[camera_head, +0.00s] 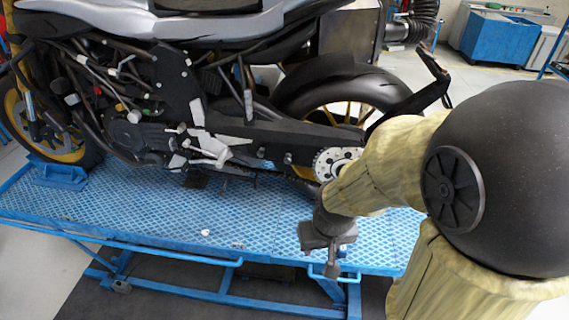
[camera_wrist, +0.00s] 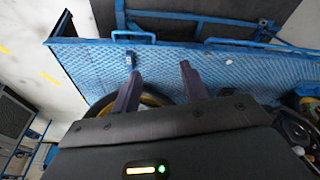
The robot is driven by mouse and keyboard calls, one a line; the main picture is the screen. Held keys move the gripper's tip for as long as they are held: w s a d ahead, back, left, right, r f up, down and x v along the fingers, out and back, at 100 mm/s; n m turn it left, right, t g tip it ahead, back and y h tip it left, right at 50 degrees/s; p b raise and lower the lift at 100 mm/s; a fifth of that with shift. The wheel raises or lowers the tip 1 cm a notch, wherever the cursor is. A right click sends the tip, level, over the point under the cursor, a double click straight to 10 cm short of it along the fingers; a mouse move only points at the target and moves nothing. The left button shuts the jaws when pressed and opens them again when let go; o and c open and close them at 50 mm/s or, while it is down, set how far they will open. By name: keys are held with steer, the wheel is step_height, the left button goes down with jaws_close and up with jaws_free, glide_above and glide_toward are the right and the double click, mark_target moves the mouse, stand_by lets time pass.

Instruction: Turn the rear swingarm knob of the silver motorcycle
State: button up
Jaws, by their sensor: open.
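The silver motorcycle (camera_head: 175,25) stands on a blue lift table, its rear wheel to the right in the head view. The dark rear swingarm (camera_head: 265,130) runs back to the silver sprocket (camera_head: 330,160). Small round knob-like parts show on its lower side (camera_head: 288,158); I cannot tell for sure which is the swingarm knob. My gripper (camera_head: 330,262) hangs over the table's near edge, in front of and below the sprocket, apart from the motorcycle. In the wrist view, its two fingers (camera_wrist: 160,69) are spread and empty, and part of a wheel shows behind them.
The blue lift table (camera_head: 250,215) has a patterned top and a rail along its near edge. My arm covers the table's right end in the head view. A blue cart (camera_head: 498,38) stands at the back right. Table top left of my gripper is mostly clear.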

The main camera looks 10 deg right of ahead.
mark_target(287, 162)
steer(key=w+a+f+n+t+h+b, duration=0.2)
steer(key=w+f+n+t+b, duration=0.1)
steer(key=w+n, duration=0.5)
steer(key=w+a+f+n+t+h+b, duration=0.1)
steer(key=w+f+n+t+b, duration=0.2)
steer(key=n, duration=0.9)
steer(key=w+a+f+n+t+h+b, duration=0.2)
steer(key=w+f+n+t+b, duration=0.2)
steer(key=w+n+t+b, duration=0.3)
steer(key=w+n+t, duration=0.1)
steer(key=w+n, duration=0.2)
steer(key=w, duration=0.2)
steer(key=shift+w+a+t+h, duration=0.3)
steer(key=shift+w, duration=0.05)
steer(key=shift+w+d, duration=0.1)
steer(key=shift+w, duration=0.05)
steer(key=p+x, duration=0.5)
steer(key=x, duration=1.2)
steer(key=shift+w+f, duration=0.1)
steer(key=shift+f, duration=0.05)
